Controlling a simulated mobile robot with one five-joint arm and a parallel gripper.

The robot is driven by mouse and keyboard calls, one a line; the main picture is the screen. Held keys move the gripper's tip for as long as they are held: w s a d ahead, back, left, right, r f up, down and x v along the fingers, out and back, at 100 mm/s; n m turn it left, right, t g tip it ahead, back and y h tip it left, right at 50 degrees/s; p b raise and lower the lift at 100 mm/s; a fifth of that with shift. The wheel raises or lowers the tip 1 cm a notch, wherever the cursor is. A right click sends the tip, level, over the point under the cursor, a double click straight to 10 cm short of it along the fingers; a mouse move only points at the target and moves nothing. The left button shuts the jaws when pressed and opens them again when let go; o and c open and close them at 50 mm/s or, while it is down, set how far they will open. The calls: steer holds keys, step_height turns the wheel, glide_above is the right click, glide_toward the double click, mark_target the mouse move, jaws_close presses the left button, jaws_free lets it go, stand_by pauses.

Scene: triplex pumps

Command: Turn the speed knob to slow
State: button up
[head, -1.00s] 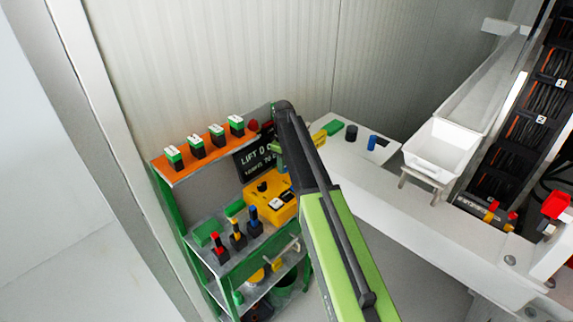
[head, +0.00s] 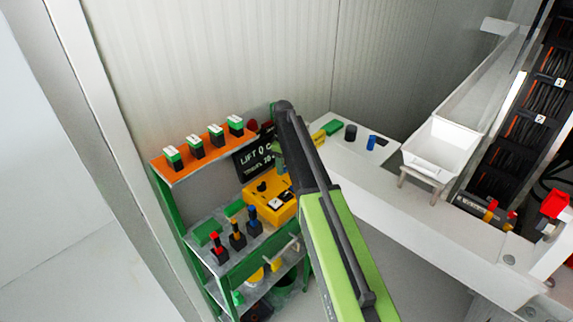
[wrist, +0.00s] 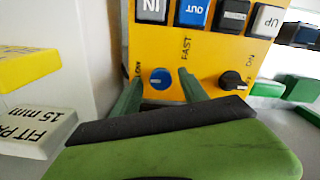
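The speed knob (wrist: 160,78) is a round blue knob with a white mark, on the face of a yellow control box (wrist: 205,55). A partly covered label ending in "LOW" is at its left and "FAST" is at its right. The white mark looks turned toward the left, but this is hard to tell. My gripper (wrist: 161,74) is open, with one green finger on each side of the blue knob. I cannot tell whether the fingers touch it. The yellow box also shows in the head view (head: 270,204), where my arm hides my fingertips.
A black knob (wrist: 233,80) sits close right of my right finger. Push buttons, such as the blue "OUT" button (wrist: 193,12), line the box above. Yellow and white label blocks (wrist: 28,68) are at left. Levers (head: 237,237) stand on the green rack's shelf.

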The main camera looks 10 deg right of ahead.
step_height(320, 180, up, 17)
steer(key=p, duration=1.7)
steer(key=shift+r, duration=0.2)
